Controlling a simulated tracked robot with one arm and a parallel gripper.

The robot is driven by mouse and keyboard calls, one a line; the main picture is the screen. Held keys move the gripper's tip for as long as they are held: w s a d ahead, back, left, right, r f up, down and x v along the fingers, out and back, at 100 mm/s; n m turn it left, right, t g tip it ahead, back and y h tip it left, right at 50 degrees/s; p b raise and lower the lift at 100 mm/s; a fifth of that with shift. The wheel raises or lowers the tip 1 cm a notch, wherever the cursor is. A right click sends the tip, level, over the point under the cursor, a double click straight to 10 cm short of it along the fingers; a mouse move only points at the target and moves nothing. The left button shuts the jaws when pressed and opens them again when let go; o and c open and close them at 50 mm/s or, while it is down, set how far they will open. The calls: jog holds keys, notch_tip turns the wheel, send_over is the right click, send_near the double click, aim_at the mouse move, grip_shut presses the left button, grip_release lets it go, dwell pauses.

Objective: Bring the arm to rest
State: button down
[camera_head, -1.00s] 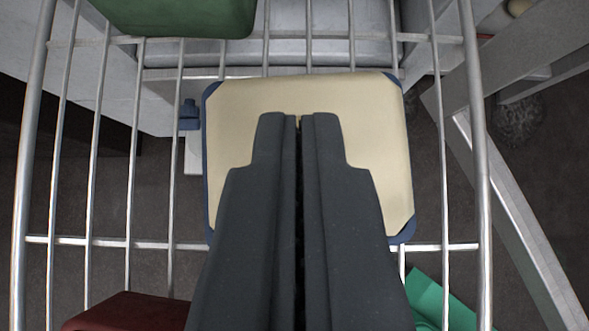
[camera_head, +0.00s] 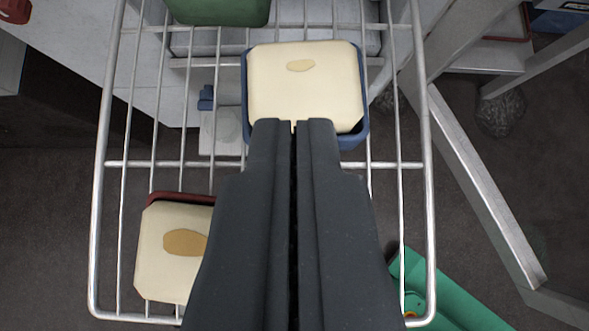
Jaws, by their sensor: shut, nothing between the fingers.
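My gripper (camera_head: 294,126) reaches up from the bottom of the picture, dark grey, its two fingers shut together with nothing between them. Its tips overlap the lower edge of a cream turnover (camera_head: 305,95) in a blue tray (camera_head: 247,100); I cannot tell the height gap. A second cream turnover with a tan oval mark (camera_head: 160,262) lies in a dark red tray (camera_head: 180,197) at lower left, partly hidden by my gripper. Both trays are on a wire rack (camera_head: 138,164).
A green container (camera_head: 218,12) stands at the rack's far edge. A green object (camera_head: 450,305) is low at the right, partly below the rack. Grey slanted beams (camera_head: 480,200) stand on the right. Dark floor (camera_head: 60,220) shows on the left.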

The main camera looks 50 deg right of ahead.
jog(key=shift+r, duration=0.1)
jog(key=s+a+r+n+t+y+p, duration=0.2)
jog(key=s+a+r+n+t, duration=0.1)
jog(key=r, duration=1.2)
jog(key=s+a+r+n+t+y+p, duration=0.2)
jog(key=s+r, duration=0.6)
jog(key=r, duration=0.8)
jog(key=s+a+r+n+t+y+p, duration=0.3)
jog(key=a+r, duration=0.4)
jog(key=r, duration=0.8)
jog(key=shift+s+a+r+n+t, duration=0.2)
jog(key=shift+s+n+t, duration=0.6)
jog(key=shift+s+n, duration=0.4)
jog(key=shift+a, duration=0.1)
